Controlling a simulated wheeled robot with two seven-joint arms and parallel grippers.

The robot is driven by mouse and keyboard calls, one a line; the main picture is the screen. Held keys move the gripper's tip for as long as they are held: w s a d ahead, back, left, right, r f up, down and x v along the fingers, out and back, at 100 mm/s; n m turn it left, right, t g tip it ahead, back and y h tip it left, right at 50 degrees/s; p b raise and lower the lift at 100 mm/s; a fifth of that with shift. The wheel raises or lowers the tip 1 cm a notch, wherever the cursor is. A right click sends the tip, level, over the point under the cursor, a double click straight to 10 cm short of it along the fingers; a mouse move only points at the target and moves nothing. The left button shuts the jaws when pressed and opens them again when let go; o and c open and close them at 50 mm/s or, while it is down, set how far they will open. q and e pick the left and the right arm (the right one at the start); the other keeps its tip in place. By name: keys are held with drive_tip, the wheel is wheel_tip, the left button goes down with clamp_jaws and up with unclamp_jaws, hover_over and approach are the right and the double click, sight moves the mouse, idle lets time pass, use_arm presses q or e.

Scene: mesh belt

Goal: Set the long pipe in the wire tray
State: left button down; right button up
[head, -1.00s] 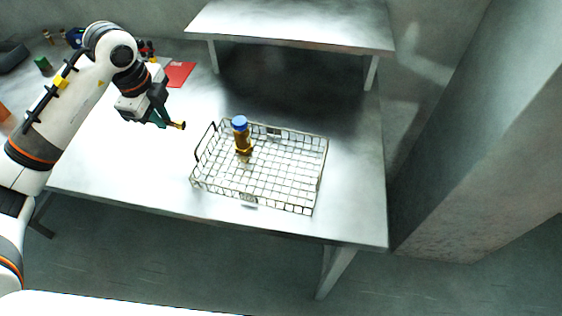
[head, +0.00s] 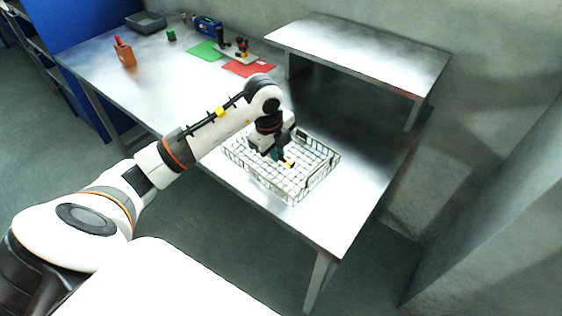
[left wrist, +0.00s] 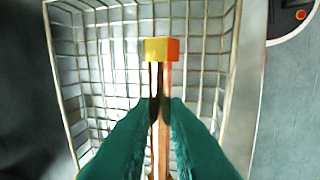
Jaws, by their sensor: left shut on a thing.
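The wire tray (head: 318,180) is a rectangular mesh basket on the grey metal table, and it fills much of the left wrist view (left wrist: 62,75). My left gripper (head: 279,153) is over the tray, its green fingers (left wrist: 160,105) shut on the pipe. The pipe's yellow and orange end (left wrist: 160,50) sticks out past the fingertips, with a copper-coloured length running back between them. That end also shows yellow in the head view (head: 289,163). I cannot tell whether the pipe touches the mesh. My right gripper is not in view.
A raised metal shelf (head: 360,55) stands behind the tray. A red mat (head: 248,68), a green mat (head: 206,50), a blue box (head: 208,25), a grey bin (head: 146,22) and an orange holder (head: 125,56) lie farther left. The table's left middle is clear.

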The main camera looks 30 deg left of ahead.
sight(279, 171)
use_arm(q)
drive_tip(key=shift+f+p, duration=0.3)
drive_tip(key=shift+f, duration=2.15)
drive_tip(key=shift+f, duration=0.1)
drive_tip(key=c, duration=1.4)
unclamp_jaws()
drive_tip(key=shift+d, duration=0.1)
wheel_tip(279, 171, up, 12)
drive_tip(key=s+b, duration=0.1)
drive_tip(key=s, duration=0.1)
drive_tip(key=shift+s+a, duration=0.2)
